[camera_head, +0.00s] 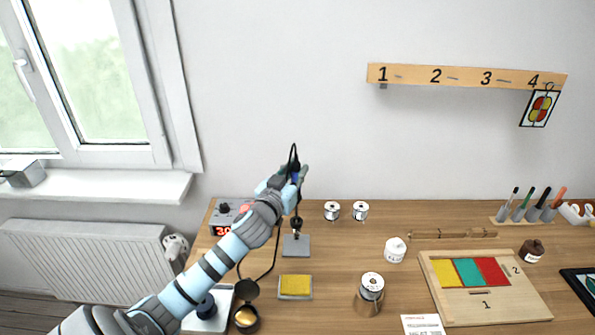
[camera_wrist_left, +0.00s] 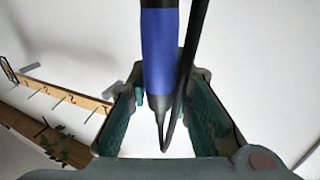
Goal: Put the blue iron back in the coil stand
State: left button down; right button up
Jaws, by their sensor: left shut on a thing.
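My left gripper (camera_head: 298,172) is shut on the blue iron (camera_head: 294,177) and holds it up in front of the wall, above the table. In the left wrist view the iron's blue handle (camera_wrist_left: 160,45) stands between the fingers, with its dark cable alongside. The coil stand (camera_head: 296,246) has a grey square base on the table and a dark upper part. It is below the gripper in the head view. The iron's tip is not clear. My right gripper is out of view.
A yellow sponge (camera_head: 295,285) lies in front of the stand. A station with a red display (camera_head: 229,231) stands to the left, and the dark cable hangs nearby. Two small spools (camera_head: 345,211) stand right of the stand, and a larger tin (camera_head: 371,288) stands nearer.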

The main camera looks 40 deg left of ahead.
pick_arm(q)
jog(key=shift+f+b, duration=3.45)
jog(key=shift+f, duration=0.75)
dwell(0.7)
jog(key=c, duration=0.9)
grip_release()
notch_tip(320, 180, up, 7)
jog(key=p, duration=0.6)
jog(key=shift+s+r+p, duration=0.1)
jog(key=shift+r+p, duration=0.05)
jog(key=shift+p, duration=0.25)
